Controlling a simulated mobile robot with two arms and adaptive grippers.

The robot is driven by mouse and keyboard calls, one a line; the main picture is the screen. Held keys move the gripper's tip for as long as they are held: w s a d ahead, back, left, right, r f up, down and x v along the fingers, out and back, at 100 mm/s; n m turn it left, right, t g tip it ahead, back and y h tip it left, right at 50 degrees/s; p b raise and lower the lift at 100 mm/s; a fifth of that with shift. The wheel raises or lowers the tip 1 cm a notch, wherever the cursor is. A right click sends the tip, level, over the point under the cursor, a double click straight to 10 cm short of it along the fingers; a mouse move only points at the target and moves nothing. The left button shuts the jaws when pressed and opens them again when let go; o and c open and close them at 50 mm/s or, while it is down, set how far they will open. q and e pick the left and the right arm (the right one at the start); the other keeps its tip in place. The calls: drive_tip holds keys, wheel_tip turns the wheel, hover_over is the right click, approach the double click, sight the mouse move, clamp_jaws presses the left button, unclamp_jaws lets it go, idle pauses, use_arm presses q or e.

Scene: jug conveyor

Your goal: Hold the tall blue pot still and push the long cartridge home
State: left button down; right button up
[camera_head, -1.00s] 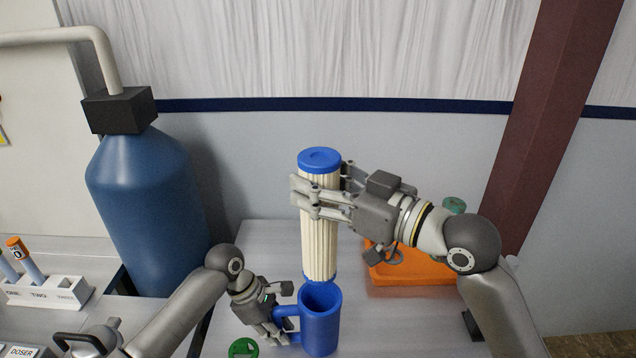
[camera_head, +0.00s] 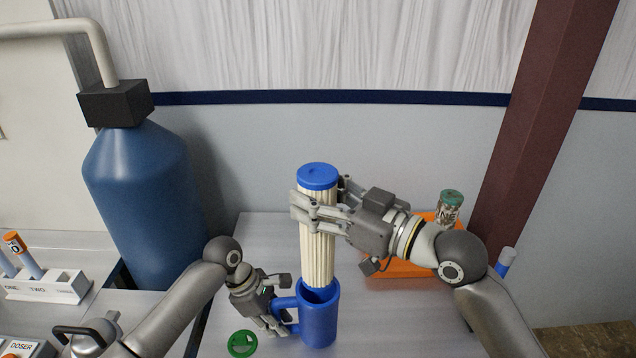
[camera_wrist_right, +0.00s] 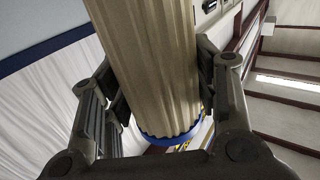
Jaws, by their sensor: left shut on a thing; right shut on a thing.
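The tall blue pot (camera_head: 319,322) stands upright on the grey table. My left gripper (camera_head: 282,310) is shut on its handle at the pot's left side. The long cartridge (camera_head: 318,250) is pleated and cream with a blue cap on top. It stands upright with its lower end inside the pot's mouth; that end is hidden by the pot's wall. My right gripper (camera_head: 318,208) is shut around the cartridge's upper part, below the cap. In the right wrist view the cartridge (camera_wrist_right: 150,65) fills the space between the fingers, with a blue end showing.
A green disc (camera_head: 242,343) lies left of the pot. An orange tray (camera_head: 395,281) is behind my right arm, with a green-capped jar (camera_head: 449,208) by it. A big blue tank (camera_head: 145,205) and a white rack (camera_head: 50,288) are at the left.

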sight(316, 265)
drive_tip(key=shift+f, duration=6)
drive_tip(key=shift+f, duration=0.3)
drive_tip(key=shift+f, duration=0.85)
drive_tip(key=shift+a+f, duration=0.1)
drive_tip(key=shift+f, duration=0.25)
drive_tip(key=shift+s+a+f, duration=0.1)
drive_tip(key=shift+f, duration=0.25)
drive_tip(key=shift+f, duration=0.1)
